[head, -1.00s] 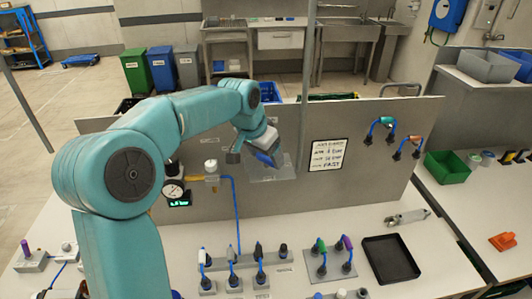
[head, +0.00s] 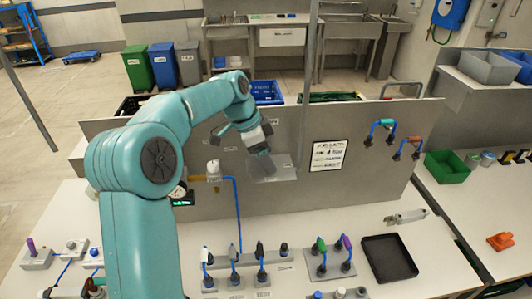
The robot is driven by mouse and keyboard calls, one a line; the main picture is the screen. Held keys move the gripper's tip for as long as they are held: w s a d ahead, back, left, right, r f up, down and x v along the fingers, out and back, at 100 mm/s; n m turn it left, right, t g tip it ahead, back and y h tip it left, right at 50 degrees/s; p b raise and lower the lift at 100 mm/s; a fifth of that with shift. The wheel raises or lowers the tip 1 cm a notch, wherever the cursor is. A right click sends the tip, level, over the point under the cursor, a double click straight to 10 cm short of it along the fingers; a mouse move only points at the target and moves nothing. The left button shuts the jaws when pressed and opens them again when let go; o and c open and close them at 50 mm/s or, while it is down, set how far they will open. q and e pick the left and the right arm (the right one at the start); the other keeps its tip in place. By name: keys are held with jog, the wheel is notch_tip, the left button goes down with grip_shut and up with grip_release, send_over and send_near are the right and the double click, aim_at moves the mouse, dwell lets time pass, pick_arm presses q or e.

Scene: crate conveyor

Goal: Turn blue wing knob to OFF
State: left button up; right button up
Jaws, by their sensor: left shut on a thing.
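My left gripper (head: 261,160) reaches in from the left, over the grey upright panel (head: 370,180). Its fingers are shut at a pale plate (head: 287,173) on the panel, left of the printed notice. The blue wing knob is hidden behind the fingers in the current head view, so I cannot read its angle or an OFF mark. My right gripper is not in view.
A white-topped fitting (head: 213,170) with a blue hose sits just left of the gripper. A notice (head: 328,155) and coloured handles (head: 387,122) are to the right. Blue hoses and plugs (head: 234,252) stand on the bench below, with a black tray (head: 389,257) at right.

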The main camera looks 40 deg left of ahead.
pick_arm(q)
jog(key=shift+r, duration=0.1)
dwell(0.5)
jog(key=o, duration=1)
jog(key=shift+o, duration=0.3)
